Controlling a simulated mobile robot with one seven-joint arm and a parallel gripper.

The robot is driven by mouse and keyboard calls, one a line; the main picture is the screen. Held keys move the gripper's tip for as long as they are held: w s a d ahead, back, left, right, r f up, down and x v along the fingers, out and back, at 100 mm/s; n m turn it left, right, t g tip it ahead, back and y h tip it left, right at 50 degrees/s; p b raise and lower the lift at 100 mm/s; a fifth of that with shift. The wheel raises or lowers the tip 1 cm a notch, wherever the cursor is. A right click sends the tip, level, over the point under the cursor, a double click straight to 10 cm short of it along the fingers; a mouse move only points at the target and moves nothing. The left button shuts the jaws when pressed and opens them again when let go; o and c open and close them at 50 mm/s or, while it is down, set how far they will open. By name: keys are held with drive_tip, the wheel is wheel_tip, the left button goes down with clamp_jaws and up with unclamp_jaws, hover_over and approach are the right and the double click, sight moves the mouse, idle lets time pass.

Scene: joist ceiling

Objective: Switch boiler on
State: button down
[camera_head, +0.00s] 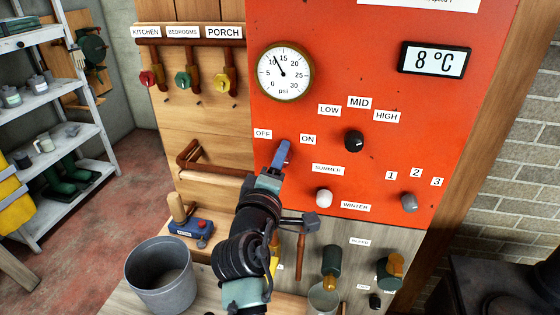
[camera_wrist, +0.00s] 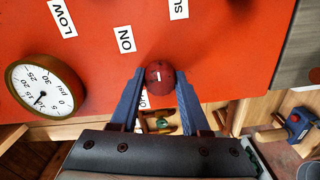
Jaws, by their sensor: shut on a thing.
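The boiler panel (camera_head: 330,60) is a red board with an OFF label (camera_head: 263,133) and an ON label (camera_head: 308,139). In the wrist view a dark red round knob (camera_wrist: 160,69) with a small white mark sits beside the ON label (camera_wrist: 125,39). My gripper (camera_head: 282,152) reaches the panel just below and between OFF and ON; its blue fingers hide the knob in the head view. In the wrist view my gripper (camera_wrist: 160,82) has one finger on each side of the knob and is shut on it. The OFF label is partly hidden there. Which label the mark faces is unclear.
A psi gauge (camera_head: 285,71), a display reading 8 °C (camera_head: 434,60), a black LOW/MID/HIGH knob (camera_head: 354,141), a white SUMMER/WINTER knob (camera_head: 324,197) and a grey numbered knob (camera_head: 409,202) surround my arm. A grey bucket (camera_head: 160,283) stands lower left.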

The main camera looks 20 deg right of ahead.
drive_tip(key=shift+f, duration=0.1)
drive_tip(key=shift+c, duration=1.9)
unclamp_jaws()
drive_tip(key=b+v, duration=0.2)
drive_tip(key=v, duration=1.1)
drive_tip(key=s+a+r+m+t+y+p, duration=0.1)
drive_tip(key=a+r+m+t+y, duration=0.15)
drive_tip(key=r, duration=0.85)
drive_tip(key=a+r+m+t+y+p, duration=0.1)
drive_tip(key=a+r+m+t, duration=0.25)
drive_tip(key=r, duration=0.65)
drive_tip(key=s+a+r+m+t+y, duration=0.1)
drive_tip(key=s+a+r+t+y, duration=0.1)
drive_tip(key=s+r, duration=0.3)
drive_tip(key=s+a+r+m+t+y, duration=0.1)
drive_tip(key=s+a+r+t+y, duration=0.2)
drive_tip(key=r, duration=0.7)
drive_tip(key=shift+s+a+r+t+y+p, duration=0.3)
drive_tip(key=shift+s+t+y, duration=0.45)
drive_tip(key=shift+s, duration=0.3)
